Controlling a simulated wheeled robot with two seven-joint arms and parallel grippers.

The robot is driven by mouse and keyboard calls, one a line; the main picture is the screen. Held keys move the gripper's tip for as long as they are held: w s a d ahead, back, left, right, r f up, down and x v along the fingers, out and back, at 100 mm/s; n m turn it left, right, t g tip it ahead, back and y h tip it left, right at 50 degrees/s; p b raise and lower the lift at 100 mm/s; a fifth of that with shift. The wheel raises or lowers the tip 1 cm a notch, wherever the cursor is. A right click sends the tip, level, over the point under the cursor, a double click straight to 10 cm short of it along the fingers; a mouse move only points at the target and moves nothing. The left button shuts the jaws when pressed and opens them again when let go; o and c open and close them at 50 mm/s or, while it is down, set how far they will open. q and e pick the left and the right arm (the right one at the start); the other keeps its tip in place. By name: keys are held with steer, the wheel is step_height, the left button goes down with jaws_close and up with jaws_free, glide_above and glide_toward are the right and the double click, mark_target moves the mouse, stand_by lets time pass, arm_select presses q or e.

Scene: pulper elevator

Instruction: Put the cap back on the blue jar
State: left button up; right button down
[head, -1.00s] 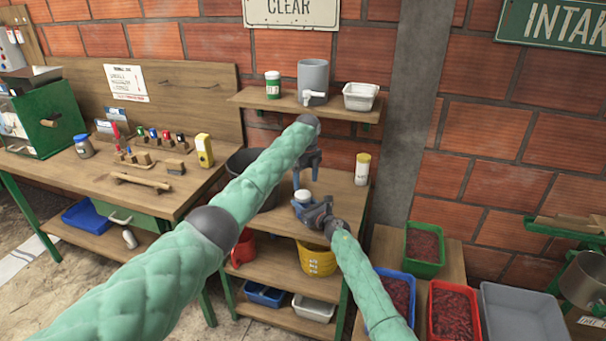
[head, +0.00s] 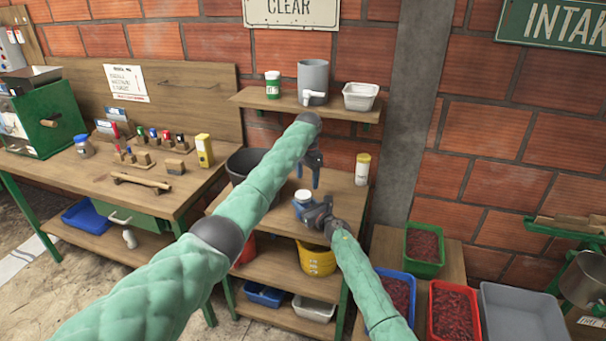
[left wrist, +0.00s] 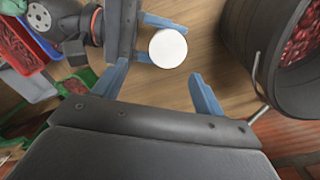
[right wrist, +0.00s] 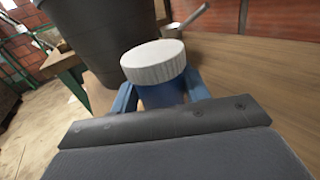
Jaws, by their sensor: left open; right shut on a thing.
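The blue jar (right wrist: 160,93) is upright in my right gripper (right wrist: 158,98), which is shut on its body. The white ribbed cap (right wrist: 154,63) sits on top of the jar; I cannot tell whether it is tight. In the head view the cap (head: 303,195) and my right gripper (head: 308,209) are over the middle shelf unit. My left gripper (head: 308,178) is open and empty, just above and behind the jar. In the left wrist view the round cap top (left wrist: 168,48) lies beyond the open left fingertips (left wrist: 160,85), apart from them.
A dark bucket (head: 244,165) stands on the shelf unit left of the grippers, with red contents showing in the left wrist view (left wrist: 303,42). Another jar (head: 84,147) is on the left workbench. Crates of red fruit (head: 452,312) stand at right.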

mark_target(303, 194)
arm_select(q)
steer(key=n, duration=0.7)
steer(key=shift+r, duration=0.2)
steer(key=n, duration=0.5)
steer(key=shift+a+r+n, duration=0.15)
steer(key=shift+n, duration=0.25)
steer(key=n, duration=0.5)
steer(key=shift+a+r+n, duration=0.2)
steer(key=shift+a+n, duration=0.05)
steer(key=shift+n, duration=0.05)
steer(key=n, duration=0.6)
steer(key=shift+a+r+n+t, duration=0.1)
steer(key=shift+a+n+t, duration=0.2)
steer(key=shift+a, duration=0.05)
steer(key=shift+f, duration=4)
